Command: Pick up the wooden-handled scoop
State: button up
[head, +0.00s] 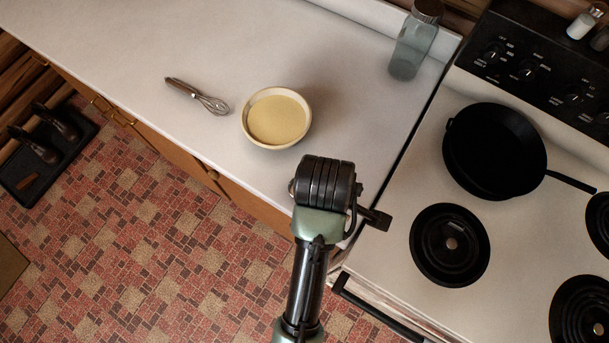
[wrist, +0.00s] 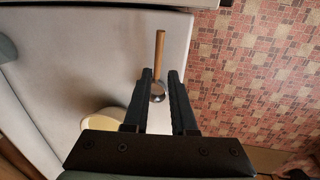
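The wooden-handled scoop (wrist: 160,46) lies on the white counter close to its front edge in the wrist view. Its light wooden handle points up the picture, and its round metal head shows between my fingers. My gripper (wrist: 160,76) is open, with one black finger on each side of the scoop head in the picture. The fingers look to be above the scoop, but the height gap is unclear. In the head view my arm's end hangs over the counter's front edge by the stove, and the scoop is hidden behind it.
A cream bowl (head: 277,118) with yellow contents and a whisk (head: 198,95) stand on the counter (head: 120,40). A glass jar (head: 414,45) is at the back. The stove (head: 400,265) with a black skillet (head: 494,150) is right. The counter's left part is clear.

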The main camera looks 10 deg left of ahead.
jog(key=f, duration=0.3)
jog(key=w+f+p, duration=0.1)
jog(key=f, duration=0.2)
jog(key=w+d+f, duration=0.1)
jog(key=f, duration=0.3)
grip_shut()
dwell(1.4)
